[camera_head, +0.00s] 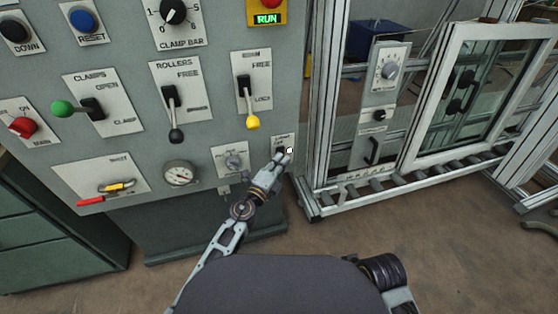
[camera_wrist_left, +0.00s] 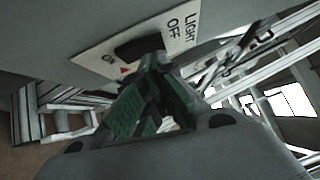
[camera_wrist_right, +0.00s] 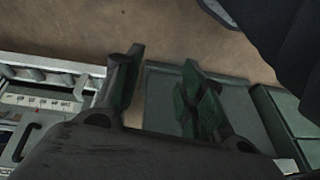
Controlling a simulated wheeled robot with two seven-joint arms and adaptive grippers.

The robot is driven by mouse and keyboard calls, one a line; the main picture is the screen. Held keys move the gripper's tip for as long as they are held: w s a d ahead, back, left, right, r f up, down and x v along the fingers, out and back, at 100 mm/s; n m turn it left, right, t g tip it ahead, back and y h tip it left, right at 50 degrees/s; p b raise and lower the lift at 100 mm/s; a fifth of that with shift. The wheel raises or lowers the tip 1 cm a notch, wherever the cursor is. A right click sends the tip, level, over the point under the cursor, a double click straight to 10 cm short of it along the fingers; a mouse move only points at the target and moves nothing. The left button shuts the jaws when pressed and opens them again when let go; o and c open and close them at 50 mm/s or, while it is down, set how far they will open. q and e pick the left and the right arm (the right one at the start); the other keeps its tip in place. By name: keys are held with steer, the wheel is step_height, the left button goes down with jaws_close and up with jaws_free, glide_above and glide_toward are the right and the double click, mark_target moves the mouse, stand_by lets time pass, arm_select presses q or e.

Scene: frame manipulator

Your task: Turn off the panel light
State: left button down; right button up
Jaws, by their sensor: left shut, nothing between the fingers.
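The light switch plate (camera_head: 277,140) is a small pale plate at the lower right corner of the grey control panel. In the left wrist view the plate (camera_wrist_left: 180,37) reads LIGHT, OFF and ON, and carries a black switch (camera_wrist_left: 138,47). My left gripper (camera_head: 286,156) is shut and empty right at the plate, partly covering it. In the left wrist view its fingertips (camera_wrist_left: 154,62) are at the switch; I cannot tell whether they touch it. My right gripper (camera_wrist_right: 163,85) is open and empty, above the floor; its fingers do not show in the head view.
Close by on the panel are a small knob plate (camera_head: 231,160), a pressure gauge (camera_head: 180,174) and a yellow-tipped lever (camera_head: 251,121). To the right stands an aluminium frame with a roller track (camera_head: 420,175) and a white-framed window (camera_head: 432,115). The brown floor in front is open.

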arm_select(q)
steer(key=shift+w, duration=0.2)
arm_select(e)
steer(key=shift+w+a+f, duration=0.1)
steer(key=shift+w+f, duration=0.1)
steer(key=shift+f, duration=0.15)
arm_select(q)
steer(key=shift+r, duration=0.15)
arm_select(e)
steer(key=shift+r, duration=0.25)
arm_select(q)
steer(key=shift+p, duration=0.45)
steer(key=shift+w+a+n+g+p, duration=0.15)
steer(key=shift+w+n+g+p, duration=0.15)
steer(key=shift+p, duration=0.85)
arm_select(e)
steer(key=shift+g, duration=0.6)
steer(key=f, duration=0.4)
steer(key=shift+d+f, duration=0.35)
steer(key=shift+d, duration=0.05)
arm_select(q)
steer(key=shift+s, duration=0.1)
arm_select(e)
steer(key=shift+s, duration=0.15)
